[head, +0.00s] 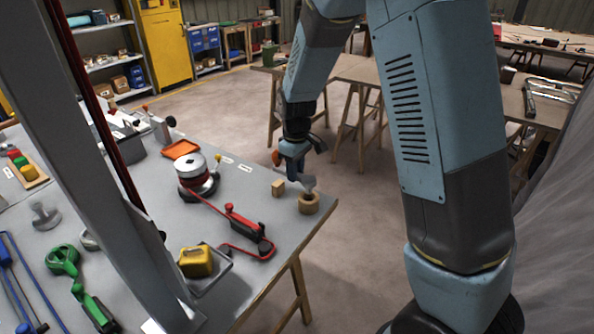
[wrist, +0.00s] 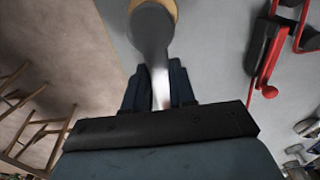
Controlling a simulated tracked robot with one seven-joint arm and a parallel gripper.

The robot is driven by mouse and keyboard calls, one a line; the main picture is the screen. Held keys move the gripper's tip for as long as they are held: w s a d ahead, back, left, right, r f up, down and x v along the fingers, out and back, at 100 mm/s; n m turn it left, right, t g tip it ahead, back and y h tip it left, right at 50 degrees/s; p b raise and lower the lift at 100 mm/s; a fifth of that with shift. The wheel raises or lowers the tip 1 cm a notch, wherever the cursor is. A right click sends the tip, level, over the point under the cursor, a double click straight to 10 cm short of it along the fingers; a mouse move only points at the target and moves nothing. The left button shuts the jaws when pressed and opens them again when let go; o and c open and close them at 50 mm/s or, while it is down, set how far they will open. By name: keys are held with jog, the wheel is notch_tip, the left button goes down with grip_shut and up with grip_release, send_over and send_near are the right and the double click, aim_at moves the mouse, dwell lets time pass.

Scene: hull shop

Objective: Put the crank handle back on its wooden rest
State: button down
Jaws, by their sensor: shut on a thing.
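My gripper (head: 294,162) hangs over the near right corner of the grey bench. It is shut on the grey metal crank handle (head: 308,182), which points down from the fingers. In the wrist view the handle (wrist: 152,38) runs between the two fingers (wrist: 158,88) and widens to a rounded end. The round wooden rest (head: 309,204), with a dark opening on top, stands by the bench corner, right below the handle. Its edge (wrist: 172,8) shows behind the handle's end in the wrist view. I cannot tell whether the handle touches it.
A small wooden block (head: 278,188) stands just left of the rest. A red tool (head: 246,228) with a red line to a white-topped spool (head: 192,166) lies further left. A yellow block (head: 196,261) sits in a grey tray. The bench edge is close on the right.

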jog(key=shift+f, duration=2.15)
dwell(2.4)
jog(key=shift+c, duration=2.3)
grip_release()
jog(key=shift+w+r, duration=0.1)
jog(key=shift+r, duration=0.05)
jog(key=shift+r, duration=3.85)
